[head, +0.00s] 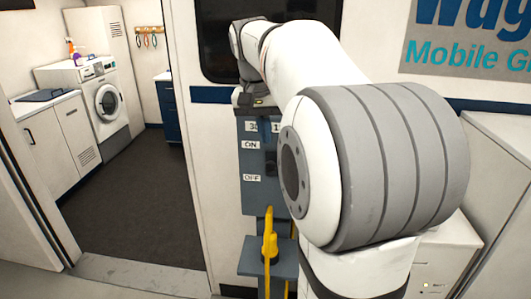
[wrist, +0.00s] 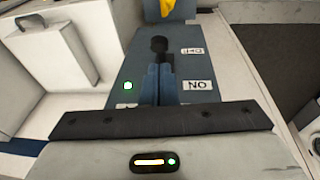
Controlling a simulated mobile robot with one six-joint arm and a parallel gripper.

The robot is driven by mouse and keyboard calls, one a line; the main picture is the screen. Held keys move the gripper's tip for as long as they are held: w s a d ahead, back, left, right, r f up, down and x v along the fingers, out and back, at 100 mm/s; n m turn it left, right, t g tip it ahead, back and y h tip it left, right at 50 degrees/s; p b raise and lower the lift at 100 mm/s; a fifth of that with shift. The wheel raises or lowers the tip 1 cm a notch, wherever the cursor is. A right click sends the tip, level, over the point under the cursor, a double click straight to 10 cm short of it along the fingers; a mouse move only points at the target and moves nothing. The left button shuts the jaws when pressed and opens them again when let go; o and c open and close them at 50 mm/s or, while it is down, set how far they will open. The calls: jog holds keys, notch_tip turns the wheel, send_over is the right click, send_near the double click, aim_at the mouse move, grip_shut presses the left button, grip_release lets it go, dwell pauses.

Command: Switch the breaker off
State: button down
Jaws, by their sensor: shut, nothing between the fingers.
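The breaker is a blue-grey panel (head: 255,195) on the wall beside the doorway, with an ON label above an OFF label. In the wrist view the panel (wrist: 122,70) appears upside down, with a lit green lamp (wrist: 128,86). Its black-knobbed lever (wrist: 159,46) stands near the OFF label in that picture, but depth makes its exact setting unclear. My gripper (wrist: 158,66) is shut and empty, its fingertips right at the lever. I cannot tell whether they touch it. In the head view my arm hides part of the panel.
A yellow handle (head: 269,240) stands below the panel over a blue-grey bracket (head: 255,258). White cabinets (head: 490,140) stand at the right. Through the doorway at left are a washing machine (head: 107,105) and open dark floor (head: 130,200).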

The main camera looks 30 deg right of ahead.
aim_at(270, 162)
jog(key=shift+x, duration=3.05)
